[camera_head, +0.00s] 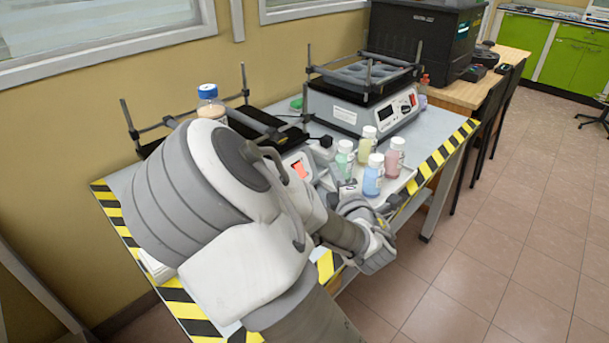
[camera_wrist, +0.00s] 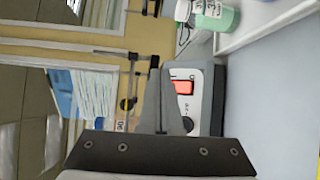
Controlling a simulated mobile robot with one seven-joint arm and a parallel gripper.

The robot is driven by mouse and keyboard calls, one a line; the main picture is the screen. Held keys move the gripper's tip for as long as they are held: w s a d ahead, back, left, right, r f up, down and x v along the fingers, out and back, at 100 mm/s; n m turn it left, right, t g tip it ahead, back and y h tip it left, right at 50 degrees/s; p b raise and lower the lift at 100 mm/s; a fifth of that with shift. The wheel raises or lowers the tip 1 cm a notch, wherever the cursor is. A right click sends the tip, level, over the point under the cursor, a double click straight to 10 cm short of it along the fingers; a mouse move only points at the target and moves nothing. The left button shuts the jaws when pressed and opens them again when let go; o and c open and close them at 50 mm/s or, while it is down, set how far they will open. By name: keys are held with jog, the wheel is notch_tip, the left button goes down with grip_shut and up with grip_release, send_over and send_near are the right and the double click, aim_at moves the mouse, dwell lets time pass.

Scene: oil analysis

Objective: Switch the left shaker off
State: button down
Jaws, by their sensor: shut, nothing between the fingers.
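The left shaker (camera_head: 265,124) stands on the table in the head view, largely hidden behind my arm. Its front panel shows a lit-looking orange-red switch (camera_head: 299,170). In the sideways wrist view, the left shaker (camera_wrist: 217,100) shows the red switch (camera_wrist: 183,87) and a dark knob (camera_wrist: 187,124) on a light panel. My gripper (camera_wrist: 156,75) is shut and empty, its fingers pointing toward the panel and overlapping the shaker's edge beside the switch. I cannot tell whether they touch it. The fingers are not clear in the head view.
A bottle with a blue cap (camera_head: 208,91) is at the left shaker. The right shaker (camera_head: 345,113) stands farther back. Several small capped bottles, one of them pink (camera_head: 394,158), stand in front of it. Yellow-black tape (camera_head: 443,157) marks the table edge.

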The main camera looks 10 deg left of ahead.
aim_at(304, 169)
jog(key=shift+w+a+f+b, duration=1.15)
jog(key=shift+a+f, duration=0.15)
jog(key=shift+a, duration=0.1)
jog(key=shift+w+a+f+b, duration=1.05)
jog(key=shift+a+f, duration=0.2)
jog(key=shift+a, duration=0.15)
jog(key=shift+w, duration=0.1)
jog(key=shift+w+a+f, duration=0.15)
jog(key=shift+a+f, duration=0.05)
jog(key=shift+a, duration=0.1)
jog(key=shift+w+a+f+b, duration=0.15)
jog(key=shift+a+f+b, duration=0.05)
jog(key=shift+b, duration=0.1)
dwell(0.8)
jog(key=shift+d+r, duration=0.1)
jog(key=shift+s+d+r+p, duration=0.3)
jog(key=shift+s+d+p, duration=0.05)
jog(key=shift+d, duration=0.05)
dwell(0.4)
